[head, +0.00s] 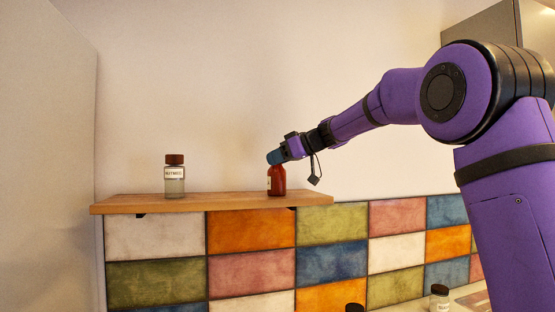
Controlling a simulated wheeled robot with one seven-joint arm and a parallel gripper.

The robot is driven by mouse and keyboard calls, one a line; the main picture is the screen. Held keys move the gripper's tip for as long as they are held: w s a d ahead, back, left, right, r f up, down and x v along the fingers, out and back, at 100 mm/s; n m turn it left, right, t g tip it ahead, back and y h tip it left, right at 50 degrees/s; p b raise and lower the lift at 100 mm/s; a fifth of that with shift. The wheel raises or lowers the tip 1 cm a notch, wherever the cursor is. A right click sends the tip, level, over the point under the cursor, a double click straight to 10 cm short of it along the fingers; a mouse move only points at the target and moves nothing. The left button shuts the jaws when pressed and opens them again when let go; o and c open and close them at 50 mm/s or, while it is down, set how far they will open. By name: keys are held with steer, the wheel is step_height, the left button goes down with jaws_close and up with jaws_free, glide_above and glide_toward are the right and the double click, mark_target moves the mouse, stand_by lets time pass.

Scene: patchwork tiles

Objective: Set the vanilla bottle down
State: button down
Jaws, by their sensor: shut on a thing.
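The vanilla bottle (277,183) is a small red-brown bottle, upright, near the right end of the wooden shelf (225,200). Its base shows at the level of the shelf top; I cannot tell whether it rests there or hangs just above. A pale label shows at its left edge, too small to read. My gripper (274,157) reaches in from the right and is shut on the top of the bottle. The bottle's cap and neck are hidden by the gripper.
A glass jar with a brown lid and white label (175,174) stands on the left part of the shelf. Bare shelf lies between it and the bottle. Below, a white-labelled jar (439,299) and a dark lid (355,308) show at the bottom edge.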

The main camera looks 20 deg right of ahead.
steer(key=c, duration=0.8)
jaws_free()
steer(key=shift+f, duration=0.1)
steer(key=shift+s+d+r, duration=0.2)
steer(key=shift+r, duration=0.05)
steer(key=v, duration=1.1)
steer(key=shift+s+d+r, duration=0.1)
steer(key=shift+s+d, duration=0.05)
